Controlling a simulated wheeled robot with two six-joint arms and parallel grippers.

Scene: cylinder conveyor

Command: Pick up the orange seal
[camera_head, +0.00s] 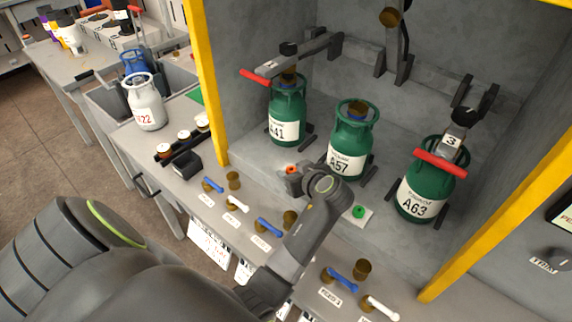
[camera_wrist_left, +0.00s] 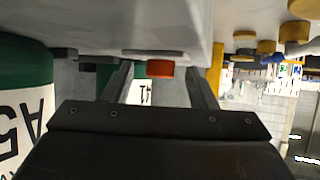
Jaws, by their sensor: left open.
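The orange seal (camera_head: 291,169) is a small orange ring on the grey surface at the front of the cabinet, left of the cylinder marked A57. My left gripper (camera_head: 296,176) is right beside it, and the gripper partly covers the seal's surroundings. In the left wrist view the seal (camera_wrist_left: 160,68) shows between the two fingers of the open gripper (camera_wrist_left: 158,75), a little nearer the middle than either finger. I cannot tell whether a finger touches it. My right gripper is not in view.
Green cylinders A41 (camera_head: 287,112), A57 (camera_head: 351,145) and A63 (camera_head: 426,196) stand in the cabinet. A green seal (camera_head: 358,211) lies on a white plate to the right. Valves with blue and white handles line the front ledge. Yellow posts (camera_head: 205,85) frame the opening.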

